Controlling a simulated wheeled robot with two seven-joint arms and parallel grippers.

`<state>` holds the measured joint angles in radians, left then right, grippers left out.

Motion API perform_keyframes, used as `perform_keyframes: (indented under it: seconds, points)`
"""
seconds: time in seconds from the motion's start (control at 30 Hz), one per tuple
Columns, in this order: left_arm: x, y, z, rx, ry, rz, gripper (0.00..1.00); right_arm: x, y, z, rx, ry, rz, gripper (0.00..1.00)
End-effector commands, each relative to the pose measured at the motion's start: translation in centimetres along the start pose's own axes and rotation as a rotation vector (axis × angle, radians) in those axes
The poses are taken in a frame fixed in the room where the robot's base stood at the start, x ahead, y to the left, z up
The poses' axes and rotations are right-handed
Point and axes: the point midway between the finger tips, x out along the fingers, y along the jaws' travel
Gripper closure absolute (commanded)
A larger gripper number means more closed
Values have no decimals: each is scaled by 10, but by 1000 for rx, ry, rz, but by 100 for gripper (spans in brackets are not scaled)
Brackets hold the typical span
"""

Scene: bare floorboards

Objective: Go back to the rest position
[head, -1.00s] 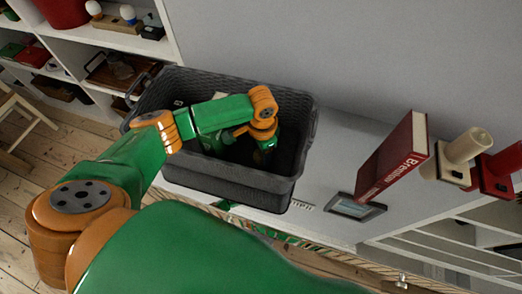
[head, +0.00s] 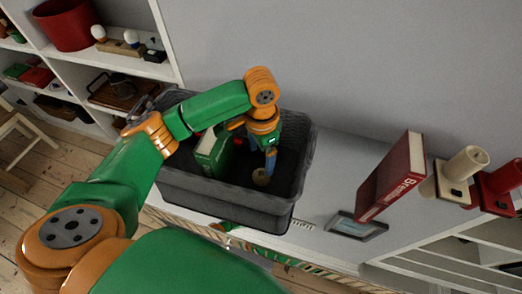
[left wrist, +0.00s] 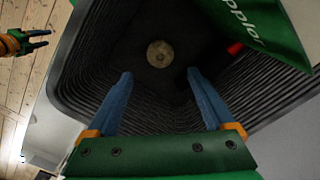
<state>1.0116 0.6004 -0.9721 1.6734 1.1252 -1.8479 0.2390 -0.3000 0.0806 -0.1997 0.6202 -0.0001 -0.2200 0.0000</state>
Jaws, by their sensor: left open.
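My left gripper (head: 270,163) points down over the dark grey crate (head: 222,192), toward its right part. In the left wrist view my left gripper (left wrist: 160,75) has its two blue fingers wide apart, with nothing between them. Beyond the fingertips a round tan object (left wrist: 160,54) lies on the crate floor; it also shows below the gripper in the head view (head: 261,177). My right gripper (left wrist: 38,40) shows small at the left of the left wrist view, outside the crate, its fingers apart and empty.
A green book (head: 213,152) stands in the crate, beside a red thing (left wrist: 235,48). The crate is on a white shelf top against the wall. To the right are a red book (head: 392,178), a picture frame (head: 356,226) and a cream lamp (head: 460,170). Shelves stand at left.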

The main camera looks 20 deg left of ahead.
Motion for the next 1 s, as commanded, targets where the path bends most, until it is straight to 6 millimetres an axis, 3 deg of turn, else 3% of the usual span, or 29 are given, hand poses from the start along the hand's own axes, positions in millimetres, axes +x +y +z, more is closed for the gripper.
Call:
perform_keyframes:
  seconds: [0.17, 0.6, 0.8, 1.0]
  points:
    - [-19, 0, 0, 1, 1, -1, 13, 0, 0, 0, 0, 0, 0, 50]
    - [-22, 0, 0, 1, 0, 0, 13, -2, 0, 0, 0, 0, 0, 50]
    - [-66, 0, 0, 1, 0, 0, 13, -46, 1, -4, 0, 0, 0, 50]
    - [-91, 0, 0, 1, -1, 0, 13, -71, 1, -6, 0, 0, 0, 50]
